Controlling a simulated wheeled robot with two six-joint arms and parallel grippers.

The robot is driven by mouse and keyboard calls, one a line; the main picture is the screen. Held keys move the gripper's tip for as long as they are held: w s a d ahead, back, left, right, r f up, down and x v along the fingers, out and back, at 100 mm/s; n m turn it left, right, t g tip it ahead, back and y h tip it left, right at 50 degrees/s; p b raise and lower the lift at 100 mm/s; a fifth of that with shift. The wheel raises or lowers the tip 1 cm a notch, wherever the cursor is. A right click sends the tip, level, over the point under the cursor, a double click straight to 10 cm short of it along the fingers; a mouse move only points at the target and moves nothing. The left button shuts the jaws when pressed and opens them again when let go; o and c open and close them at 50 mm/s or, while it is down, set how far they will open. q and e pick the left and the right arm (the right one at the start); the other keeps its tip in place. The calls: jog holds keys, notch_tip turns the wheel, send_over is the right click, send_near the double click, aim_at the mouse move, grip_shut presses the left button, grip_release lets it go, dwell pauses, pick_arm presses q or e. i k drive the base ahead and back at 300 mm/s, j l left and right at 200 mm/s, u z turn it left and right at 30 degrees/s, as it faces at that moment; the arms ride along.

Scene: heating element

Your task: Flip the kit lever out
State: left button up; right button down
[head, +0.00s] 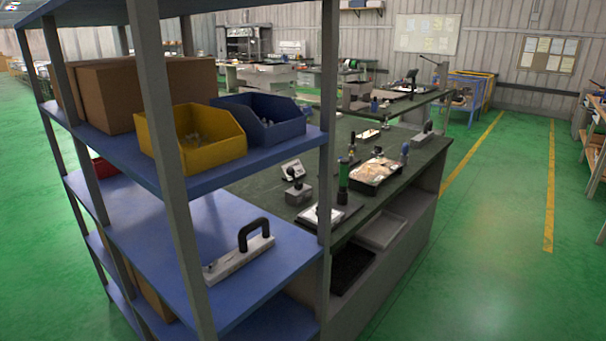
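A light grey bar-shaped piece (238,259) with a black arched handle (256,233) lies on the middle blue shelf of the rack at the left; it may be the kit, but I cannot tell. A similar small piece with a dark upright handle (428,127) lies on the far right part of the dark green workbench. A small grey block with a black knob (298,188) stands on the near part of the bench. I cannot tell which of these bears the kit lever. Neither of my grippers shows in the head view.
The blue rack (150,226) with grey posts stands close in front, partly hiding the workbench (390,185). A yellow bin (190,143), a blue bin (262,118) and a cardboard box (145,88) sit on its upper shelf. The green floor (490,250) at the right is clear.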

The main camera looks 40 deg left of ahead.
aim_at(290, 172)
jog(key=i+l+u, duration=0.1)
jog(key=u, duration=0.35)
jog(key=i+l+u, duration=0.15)
jog(key=u, duration=0.3)
jog(key=i+l+u, duration=0.2)
jog(key=u, duration=0.25)
jog(key=l+u, duration=0.25)
jog(key=u, duration=0.2)
jog(key=i+l+u, duration=0.1)
jog(key=l+u, duration=0.2)
jog(key=u, duration=0.15)
jog(key=i+l+u, duration=0.1)
jog(key=l+u, duration=0.25)
jog(key=l, duration=0.25)
jog(key=l+u, duration=0.4)
jog(key=l, duration=0.15)
jog(key=l+u, duration=0.35)
jog(key=l, duration=0.25)
